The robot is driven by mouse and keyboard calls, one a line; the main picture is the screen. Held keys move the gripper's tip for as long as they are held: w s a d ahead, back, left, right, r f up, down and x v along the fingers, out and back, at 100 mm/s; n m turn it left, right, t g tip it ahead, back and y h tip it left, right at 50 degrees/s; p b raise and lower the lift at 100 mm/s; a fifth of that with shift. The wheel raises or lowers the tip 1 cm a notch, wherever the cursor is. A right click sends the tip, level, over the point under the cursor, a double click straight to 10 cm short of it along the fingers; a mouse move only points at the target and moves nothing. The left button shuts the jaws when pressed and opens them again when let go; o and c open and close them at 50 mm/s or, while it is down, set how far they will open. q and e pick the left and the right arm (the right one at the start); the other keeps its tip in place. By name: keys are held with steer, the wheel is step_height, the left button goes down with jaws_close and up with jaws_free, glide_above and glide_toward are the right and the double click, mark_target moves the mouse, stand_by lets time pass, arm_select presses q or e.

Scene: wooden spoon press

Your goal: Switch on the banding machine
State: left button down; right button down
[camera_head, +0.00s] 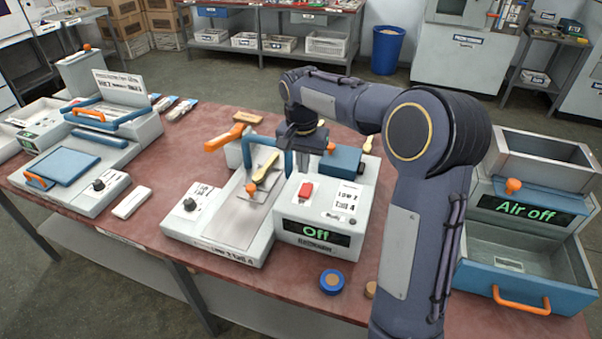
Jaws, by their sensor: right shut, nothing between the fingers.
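A pale grey machine stands at the middle of the table, with a control box (321,234) whose display reads "Off" in green. A red switch (306,192) is on top of this box, beside a white label. A wooden spoon (266,170) lies on the machine's metal plate, left of the box. My right gripper (302,150) points down above the back of the machine, behind the red switch and apart from it. It is shut and empty; its tips are hard to make out. My left gripper is out of view.
My right arm covers the table's right part. A blue-rimmed roll (332,281) lies in front of the box. A machine reading "Air off" (528,209) stands at the right, a press with a blue plate (62,163) at the left. An orange handle (225,137) rises behind the middle machine.

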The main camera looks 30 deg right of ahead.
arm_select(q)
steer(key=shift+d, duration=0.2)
arm_select(e)
step_height(320, 180, up, 7)
glide_above(309, 186)
steer(key=s+a, duration=0.1)
steer(key=a, duration=0.1)
steer(key=shift+s+a, duration=0.15)
steer(key=shift+s, duration=0.05)
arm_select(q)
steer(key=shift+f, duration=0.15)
arm_select(e)
steer(key=shift+f, duration=0.1)
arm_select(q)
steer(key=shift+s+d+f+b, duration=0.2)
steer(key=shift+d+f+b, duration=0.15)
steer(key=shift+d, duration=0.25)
arm_select(e)
steer(key=shift+t+h, duration=0.3)
steer(key=shift+h, duration=0.1)
steer(key=f, duration=0.4)
steer(key=d+f, duration=0.1)
steer(key=f, duration=0.4)
steer(key=w+f, duration=0.1)
steer(key=f, duration=0.3)
steer(key=shift+d+f, duration=0.3)
steer(key=shift+d, duration=0.1)
